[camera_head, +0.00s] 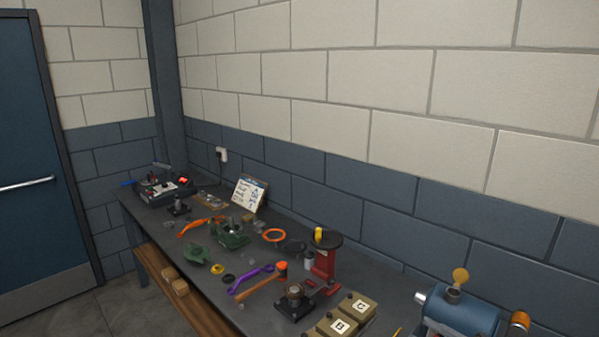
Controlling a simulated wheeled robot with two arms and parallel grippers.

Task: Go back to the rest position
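Neither of my grippers shows in the head view, and no part of my arms is visible. A long dark workbench (217,284) runs along the wall from the far left to the lower right. A green casing-like part (233,241) sits near its middle. A second green part (196,255) lies apart from it, nearer the front edge.
Tools crowd the bench: an orange-headed hammer (262,284), a purple tool (247,280), a red stand (325,268), boxes marked B (337,327) and C (361,306), and a blue machine (461,315). A blue door (30,150) is at left.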

